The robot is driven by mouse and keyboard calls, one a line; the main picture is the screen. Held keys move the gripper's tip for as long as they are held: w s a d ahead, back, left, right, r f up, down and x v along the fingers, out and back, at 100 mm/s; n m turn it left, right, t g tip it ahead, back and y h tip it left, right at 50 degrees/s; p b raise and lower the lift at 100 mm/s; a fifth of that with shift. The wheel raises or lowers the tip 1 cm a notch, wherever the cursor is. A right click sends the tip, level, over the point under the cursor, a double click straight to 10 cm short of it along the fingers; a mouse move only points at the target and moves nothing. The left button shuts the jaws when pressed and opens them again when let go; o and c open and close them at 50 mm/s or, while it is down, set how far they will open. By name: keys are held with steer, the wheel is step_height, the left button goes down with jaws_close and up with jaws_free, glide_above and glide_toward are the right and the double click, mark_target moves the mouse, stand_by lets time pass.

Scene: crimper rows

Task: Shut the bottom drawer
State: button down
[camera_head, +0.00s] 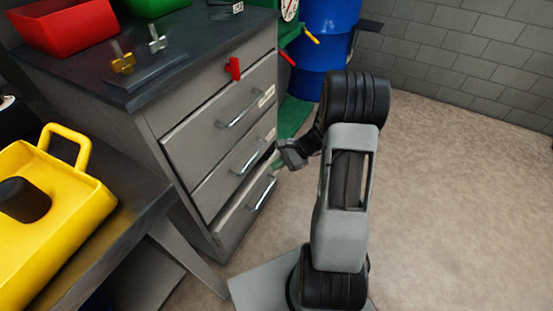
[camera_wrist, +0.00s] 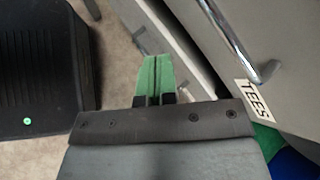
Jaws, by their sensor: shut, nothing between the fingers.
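The grey cabinet's bottom drawer (camera_head: 236,208) stands slightly out, with a dark gap above its front. Its metal handle (camera_head: 263,193) shows in the head view. My gripper (camera_head: 279,164) is beside the far end of this drawer, near its top edge. In the wrist view the green fingertips (camera_wrist: 153,78) are pressed together with nothing between them. A grey drawer edge (camera_wrist: 183,50) lies just right of them. I cannot tell whether they touch it. My gripper hides part of the drawer's far end.
The middle drawer (camera_head: 225,178) and top drawer (camera_head: 205,130) look shut. A label reading TEES (camera_wrist: 257,100) is on a drawer front in the wrist view. A bench with a yellow crate (camera_head: 75,225) is at left. Blue barrels (camera_head: 330,30) stand behind; floor at right is clear.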

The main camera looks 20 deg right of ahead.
steer(key=w+d+f+m+t+h+p, duration=0.1)
steer(key=w+d+f+m+t+p, duration=0.15)
steer(key=d+f+m+t, duration=0.85)
steer(key=w+a+f+m+g+b, duration=0.1)
steer(key=w+a+f, duration=0.3)
steer(key=w, duration=0.5)
steer(key=shift+w+a+f+m+g+b, duration=0.35)
steer(key=shift+a+m, duration=0.25)
steer(key=shift+a, duration=0.35)
